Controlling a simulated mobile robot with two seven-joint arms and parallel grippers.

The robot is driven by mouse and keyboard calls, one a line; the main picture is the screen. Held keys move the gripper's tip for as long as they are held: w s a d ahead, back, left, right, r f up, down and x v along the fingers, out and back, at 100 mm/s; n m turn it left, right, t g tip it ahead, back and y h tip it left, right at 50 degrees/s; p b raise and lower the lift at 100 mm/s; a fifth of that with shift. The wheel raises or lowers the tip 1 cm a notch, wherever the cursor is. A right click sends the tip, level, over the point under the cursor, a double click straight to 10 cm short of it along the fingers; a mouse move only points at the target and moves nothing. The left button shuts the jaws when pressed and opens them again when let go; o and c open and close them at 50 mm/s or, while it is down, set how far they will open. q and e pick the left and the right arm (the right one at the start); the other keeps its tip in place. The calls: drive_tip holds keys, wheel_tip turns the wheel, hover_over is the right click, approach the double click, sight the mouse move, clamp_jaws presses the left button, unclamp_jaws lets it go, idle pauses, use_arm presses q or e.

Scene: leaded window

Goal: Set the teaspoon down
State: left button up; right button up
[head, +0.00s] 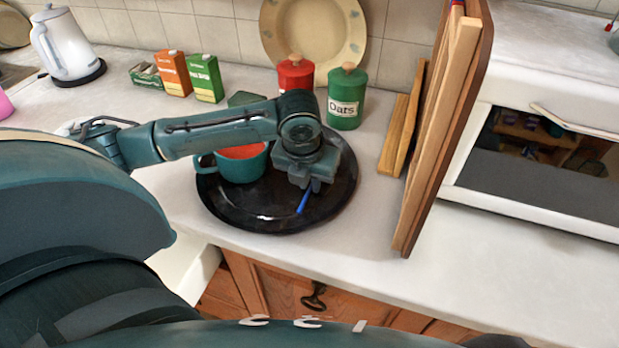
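My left gripper (308,186) points down over the right part of a dark round tray (235,216). Its fingers look closed on a thin blue piece, which I take as the handle of the teaspoon (303,202). The blue piece slants down and to the left from the fingertips, over the tray. The rest of the teaspoon is hidden or too small to make out, and I cannot tell whether it touches the tray. A teal mug (240,168) with orange-red inside stands on the tray, left of the gripper. My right gripper is not in view.
Red (295,76) and green (346,100) canisters stand behind the tray, with a plate (314,38) against the wall. Wooden boards (441,125) stand upright to the right. Small cartons (174,74) and a white kettle (64,45) are at the back left. Counter in front of the boards is clear.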

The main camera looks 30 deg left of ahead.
sight(305, 199)
use_arm(q)
drive_tip(key=shift+o, duration=1.4)
drive_tip(key=shift+r, duration=0.1)
drive_tip(key=v, duration=1.2)
drive_tip(key=shift+p, duration=0.45)
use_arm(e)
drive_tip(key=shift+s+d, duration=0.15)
